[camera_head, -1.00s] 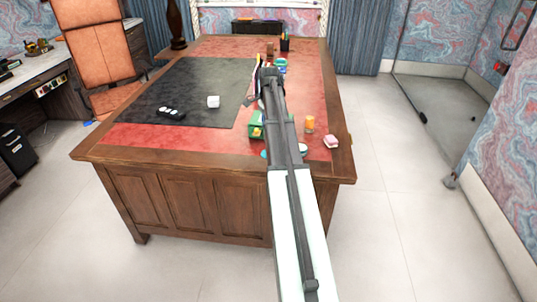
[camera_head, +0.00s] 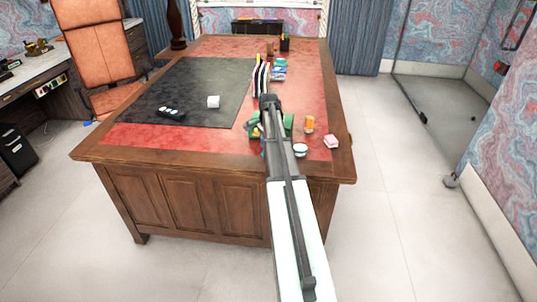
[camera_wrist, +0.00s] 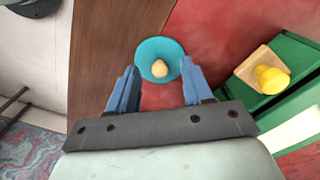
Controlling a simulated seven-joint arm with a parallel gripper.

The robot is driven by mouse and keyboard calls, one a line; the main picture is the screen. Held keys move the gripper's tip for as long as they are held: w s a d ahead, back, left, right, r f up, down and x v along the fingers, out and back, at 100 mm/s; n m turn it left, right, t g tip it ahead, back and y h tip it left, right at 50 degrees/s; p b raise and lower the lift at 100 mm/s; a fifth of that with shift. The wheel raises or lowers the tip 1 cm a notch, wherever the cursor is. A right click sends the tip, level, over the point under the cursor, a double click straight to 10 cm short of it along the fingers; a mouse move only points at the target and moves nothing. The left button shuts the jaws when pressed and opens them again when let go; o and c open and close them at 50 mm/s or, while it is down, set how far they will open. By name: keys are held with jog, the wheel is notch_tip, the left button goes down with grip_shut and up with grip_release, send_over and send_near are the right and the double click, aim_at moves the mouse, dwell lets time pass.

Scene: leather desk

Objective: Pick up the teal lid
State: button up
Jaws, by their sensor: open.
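The teal lid (camera_wrist: 149,47) is a round disc with a pale yellow-orange knob. In the wrist view it lies near the desk edge, partly over the red leather. My gripper (camera_wrist: 159,67) is open and empty in the wrist view. Its two blue fingers point toward the lid, one on each side of its lower part. The knob shows in the gap, slightly ahead of the fingertips. I cannot tell the height of the fingers above the lid. In the head view my arm hides most of this spot.
A green box (camera_wrist: 295,55) with a yellow knob on a wooden piece (camera_wrist: 248,69) is at the right in the wrist view.

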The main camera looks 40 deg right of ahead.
jog(key=shift+f, duration=0.5)
grip_shut()
